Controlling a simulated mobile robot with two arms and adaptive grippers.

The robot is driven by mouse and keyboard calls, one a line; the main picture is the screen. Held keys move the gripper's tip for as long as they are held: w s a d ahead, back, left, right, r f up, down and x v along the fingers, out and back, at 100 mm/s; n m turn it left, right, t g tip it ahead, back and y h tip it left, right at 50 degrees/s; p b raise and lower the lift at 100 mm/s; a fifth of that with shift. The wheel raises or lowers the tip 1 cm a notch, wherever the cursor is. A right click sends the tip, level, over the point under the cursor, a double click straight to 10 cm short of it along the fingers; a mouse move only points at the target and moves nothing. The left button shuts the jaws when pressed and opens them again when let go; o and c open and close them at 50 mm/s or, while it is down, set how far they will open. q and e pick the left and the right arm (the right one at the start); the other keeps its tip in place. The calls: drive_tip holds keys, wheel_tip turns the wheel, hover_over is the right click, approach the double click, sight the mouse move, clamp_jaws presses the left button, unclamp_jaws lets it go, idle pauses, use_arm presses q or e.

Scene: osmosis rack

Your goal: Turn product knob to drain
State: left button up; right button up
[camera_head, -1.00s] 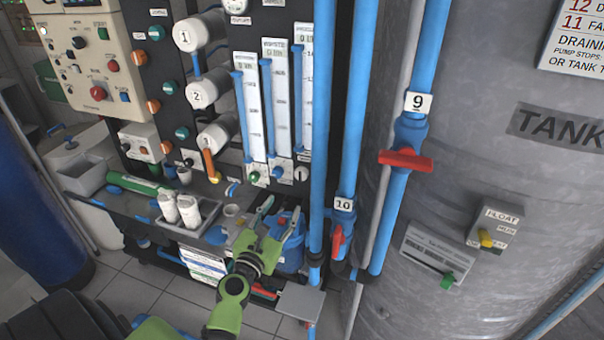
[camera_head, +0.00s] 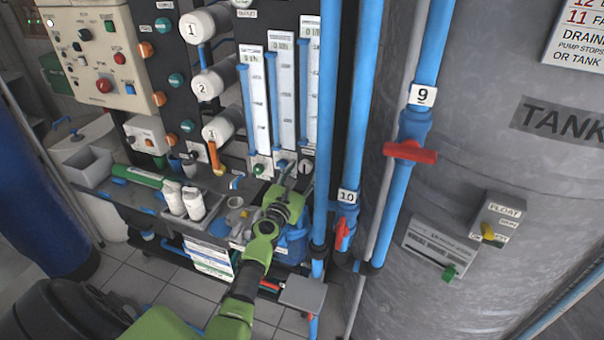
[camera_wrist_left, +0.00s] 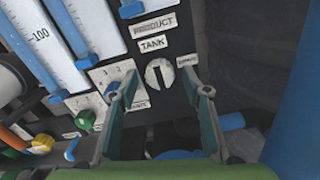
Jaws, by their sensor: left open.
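The product knob (camera_wrist_left: 160,75) is a small round light knob with a roughly upright bar, under the labels PRODUCT (camera_wrist_left: 154,25) and TANK (camera_wrist_left: 153,43). A small label to its right (camera_wrist_left: 188,60) is too blurred to read. In the head view the knob (camera_head: 305,167) is on the dark panel below the flow tubes. My green left gripper (camera_head: 294,180) is just below and in front of it. In the left wrist view the open fingers (camera_wrist_left: 160,88) stand on either side of the knob, with nothing visibly held. Whether they touch it I cannot tell. My right gripper is not in view.
Blue pipes (camera_head: 328,120) run just right of the knob, with red valve handles tagged 9 (camera_head: 411,152) and 10 (camera_head: 342,232). A green knob (camera_wrist_left: 86,119) and a blue knob (camera_wrist_left: 111,90) sit to its left. A grey tank (camera_head: 500,60) fills the right.

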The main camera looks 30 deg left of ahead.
use_arm(q)
drive_tip(key=c, duration=1.1)
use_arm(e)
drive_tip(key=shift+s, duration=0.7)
use_arm(q)
drive_tip(key=shift+m, duration=0.3)
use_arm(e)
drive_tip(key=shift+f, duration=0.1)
use_arm(q)
drive_tip(key=m, duration=0.3)
drive_tip(key=shift+m+b, duration=0.3)
drive_tip(key=m, duration=0.4)
drive_tip(key=shift+m, duration=0.3)
drive_tip(key=m, duration=0.4)
drive_tip(key=shift+m, duration=2.5)
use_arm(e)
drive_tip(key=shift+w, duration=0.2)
